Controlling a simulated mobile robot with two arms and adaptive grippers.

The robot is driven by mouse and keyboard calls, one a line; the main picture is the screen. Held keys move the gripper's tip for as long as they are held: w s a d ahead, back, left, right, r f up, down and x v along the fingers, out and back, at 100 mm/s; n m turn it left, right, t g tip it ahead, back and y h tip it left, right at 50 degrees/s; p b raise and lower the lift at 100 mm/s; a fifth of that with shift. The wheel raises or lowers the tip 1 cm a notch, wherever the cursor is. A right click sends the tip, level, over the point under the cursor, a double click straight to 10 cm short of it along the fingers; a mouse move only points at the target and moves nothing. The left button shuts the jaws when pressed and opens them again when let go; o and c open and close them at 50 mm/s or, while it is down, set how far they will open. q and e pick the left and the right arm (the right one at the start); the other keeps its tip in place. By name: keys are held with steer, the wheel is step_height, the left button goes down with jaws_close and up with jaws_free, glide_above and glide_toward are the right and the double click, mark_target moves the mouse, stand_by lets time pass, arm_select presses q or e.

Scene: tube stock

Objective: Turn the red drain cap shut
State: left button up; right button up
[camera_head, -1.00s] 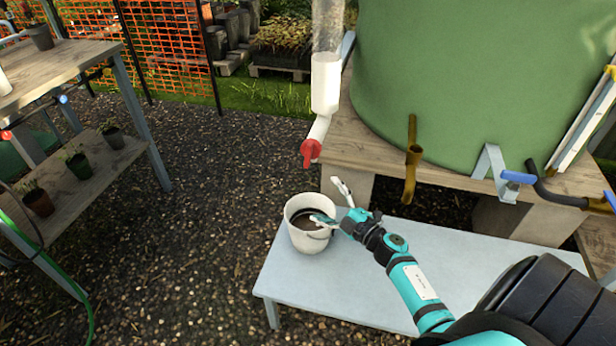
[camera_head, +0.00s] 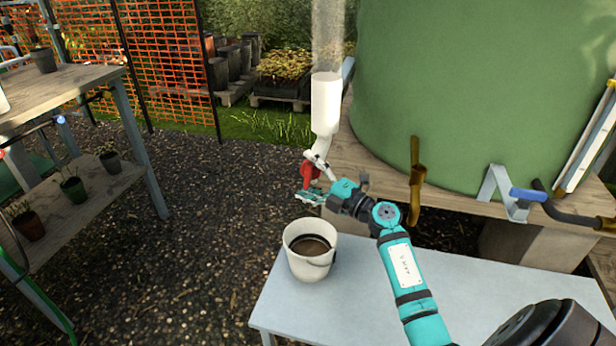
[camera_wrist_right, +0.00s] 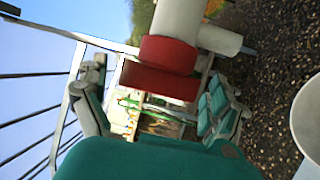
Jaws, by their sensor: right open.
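The red drain cap (camera_head: 308,172) sits at the lower end of the white drain fitting (camera_head: 325,105) under a clear upright tube. My right gripper (camera_head: 311,178) is at the cap, open, with one finger above it and one below in the head view. In the right wrist view the red cap (camera_wrist_right: 160,82) shows between the two spread fingers, at about their tips. I cannot tell whether the fingers touch it. A white bucket (camera_head: 297,263) with brown liquid stands on the pale bench, below the cap and slightly nearer. My left gripper is not in view.
The pale blue bench (camera_head: 380,300) is otherwise clear. A big green tank (camera_head: 460,90) stands on a wooden stand at the right, with a brass tap pipe (camera_head: 416,185) in front. A plant bench (camera_head: 75,85) is at the left, with open gravel between.

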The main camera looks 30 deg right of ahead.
steer(key=shift+c, duration=0.2)
steer(key=c, duration=1.1)
steer(key=shift+f, duration=0.1)
